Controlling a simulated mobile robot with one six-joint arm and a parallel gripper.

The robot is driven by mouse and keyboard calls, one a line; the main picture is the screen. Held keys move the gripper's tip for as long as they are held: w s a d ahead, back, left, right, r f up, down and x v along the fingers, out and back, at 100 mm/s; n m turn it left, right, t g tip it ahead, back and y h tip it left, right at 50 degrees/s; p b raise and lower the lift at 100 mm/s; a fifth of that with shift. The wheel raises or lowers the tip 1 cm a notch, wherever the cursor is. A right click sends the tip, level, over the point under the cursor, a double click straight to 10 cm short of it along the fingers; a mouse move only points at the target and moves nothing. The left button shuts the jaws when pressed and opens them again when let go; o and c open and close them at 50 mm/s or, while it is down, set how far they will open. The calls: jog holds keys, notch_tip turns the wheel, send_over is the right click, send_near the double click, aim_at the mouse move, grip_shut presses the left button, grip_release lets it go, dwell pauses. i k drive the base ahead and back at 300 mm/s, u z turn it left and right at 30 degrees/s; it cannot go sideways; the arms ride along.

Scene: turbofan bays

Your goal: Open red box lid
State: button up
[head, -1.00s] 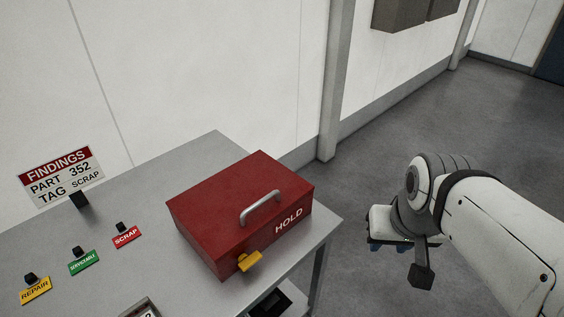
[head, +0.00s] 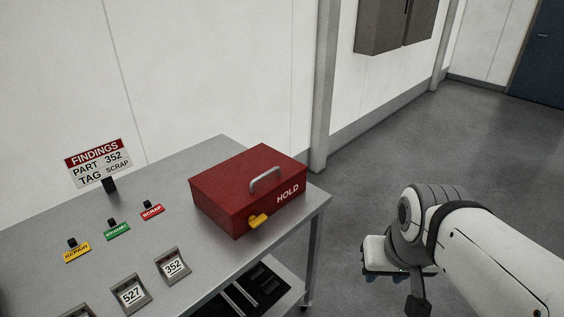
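The red box (head: 228,187) marked HOLD sits near the right end of a grey table. Its lid is shut, with a grey handle (head: 265,178) on top. A yellow latch or tab (head: 258,221) sticks out from its front face. My gripper (head: 392,277) is to the right of the table, beyond its edge and well apart from the box. It is mostly hidden behind my arm, so I cannot tell its opening.
On the table (head: 207,277) stand yellow REPAIR (head: 77,253), green (head: 117,231) and red SCRAP (head: 152,211) tags, and number holders 352 (head: 173,267) and 527 (head: 131,294). A FINDINGS sign (head: 98,162) stands at the back. The floor at right is clear.

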aim_at(236, 183)
jog(key=u, duration=0.2)
jog(key=i, duration=0.85)
jog(key=z, duration=0.1)
